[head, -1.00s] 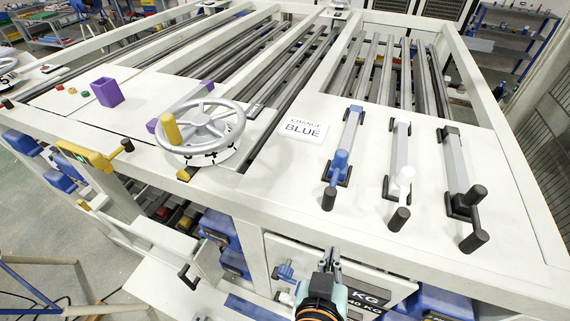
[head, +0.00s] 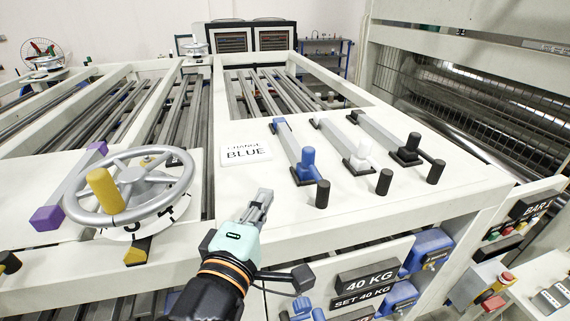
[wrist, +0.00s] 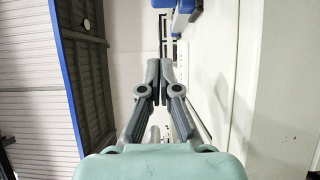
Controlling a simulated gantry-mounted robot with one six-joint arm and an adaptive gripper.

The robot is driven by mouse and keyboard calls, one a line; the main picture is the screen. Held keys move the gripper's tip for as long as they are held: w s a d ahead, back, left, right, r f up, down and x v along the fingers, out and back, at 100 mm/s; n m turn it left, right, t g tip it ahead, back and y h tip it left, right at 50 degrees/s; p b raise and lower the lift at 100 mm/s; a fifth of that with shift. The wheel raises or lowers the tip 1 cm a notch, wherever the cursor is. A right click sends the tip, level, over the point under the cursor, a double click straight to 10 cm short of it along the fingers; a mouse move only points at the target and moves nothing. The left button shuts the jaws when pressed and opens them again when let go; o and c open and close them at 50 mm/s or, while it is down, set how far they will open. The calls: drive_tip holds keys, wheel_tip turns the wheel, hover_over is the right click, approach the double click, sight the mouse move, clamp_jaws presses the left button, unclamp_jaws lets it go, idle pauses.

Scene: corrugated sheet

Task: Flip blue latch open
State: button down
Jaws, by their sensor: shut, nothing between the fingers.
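The blue latch (head: 307,163) is on the white machine top in the head view, the leftmost of three similar latches. Its blue bar runs back from an upright blue knob, and a black-tipped handle sticks out toward the front edge. My gripper (head: 262,198) is at the front edge of the top, left of and nearer than the latch, apart from it. Its fingers are together and empty. They also show in the wrist view (wrist: 153,84), pointing at blue parts (wrist: 184,10) near the top, which I cannot identify.
A white latch (head: 361,158) and a black latch (head: 411,148) stand to the right. A "CHANGE BLUE" sign (head: 246,155) lies to the left. A silver handwheel (head: 131,184) is further left.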

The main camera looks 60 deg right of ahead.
sight(315, 175)
drive_tip(key=shift+d, duration=0.1)
drive_tip(key=d, duration=0.3)
drive_tip(key=w+d+p, duration=0.1)
drive_tip(key=d, duration=0.5)
drive_tip(key=shift+w, duration=0.3)
drive_tip(key=d, duration=0.1)
drive_tip(key=s+d+p, duration=0.1)
drive_tip(key=d, duration=0.1)
drive_tip(key=shift+s+d, duration=0.1)
drive_tip(key=shift+s, duration=0.2)
drive_tip(key=shift+s+d, duration=0.2)
drive_tip(key=shift+d, duration=0.1)
